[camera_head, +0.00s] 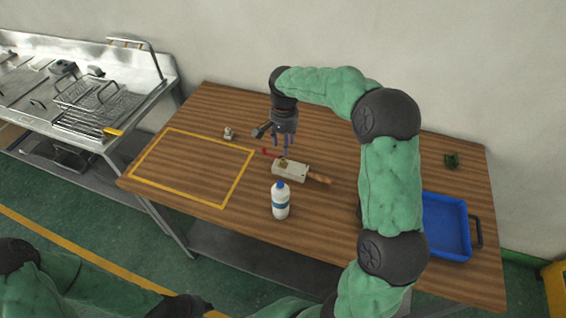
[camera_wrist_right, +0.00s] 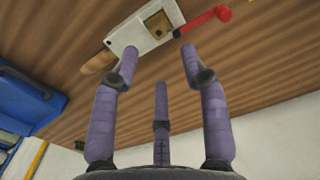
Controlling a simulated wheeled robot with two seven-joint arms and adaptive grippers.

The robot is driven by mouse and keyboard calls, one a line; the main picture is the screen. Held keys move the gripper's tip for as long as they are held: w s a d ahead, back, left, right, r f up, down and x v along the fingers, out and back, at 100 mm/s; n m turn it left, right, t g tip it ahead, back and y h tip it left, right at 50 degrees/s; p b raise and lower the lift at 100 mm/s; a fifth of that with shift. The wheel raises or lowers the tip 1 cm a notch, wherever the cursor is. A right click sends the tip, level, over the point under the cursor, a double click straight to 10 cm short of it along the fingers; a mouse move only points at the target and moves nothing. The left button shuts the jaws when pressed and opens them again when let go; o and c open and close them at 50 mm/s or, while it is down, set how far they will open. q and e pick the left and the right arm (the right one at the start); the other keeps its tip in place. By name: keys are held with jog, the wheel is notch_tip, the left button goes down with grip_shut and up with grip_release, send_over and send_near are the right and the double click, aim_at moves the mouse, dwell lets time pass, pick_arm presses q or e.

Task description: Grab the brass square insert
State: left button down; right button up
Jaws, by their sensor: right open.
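The brass square insert (camera_wrist_right: 158,24) sits in a recess of a pale mold block (camera_wrist_right: 143,30) with a wooden handle. In the head view the block (camera_head: 291,172) lies mid-table, and the insert (camera_head: 284,163) is small near its far left end. My right gripper (camera_head: 283,152) points down just above and behind the insert. In the right wrist view its three fingers (camera_wrist_right: 159,62) are spread and empty, apart from the insert. My left arm is at the bottom left of the head view; its dark end (camera_head: 182,305) is partly cut off and its fingers are unclear.
A small metallic part (camera_head: 228,134) is near the empty yellow-outlined area (camera_head: 187,198).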

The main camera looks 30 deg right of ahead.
notch_tip(320, 180, up, 3)
jog(key=n+t+y+p, duration=0.1)
jog(key=n+p, duration=1.2)
jog(key=n, duration=0.5)
send_over(283, 160)
jog(key=f, duration=0.5)
jog(key=shift+s+d+f, duration=0.15)
jog(key=shift+d+f, duration=0.1)
jog(key=shift+d, duration=0.05)
jog(key=shift+a+f, duration=0.15)
jog(key=shift+f, duration=1.2)
jog(key=shift+a+f, duration=0.1)
jog(key=shift+f, duration=1.25)
grip_shut()
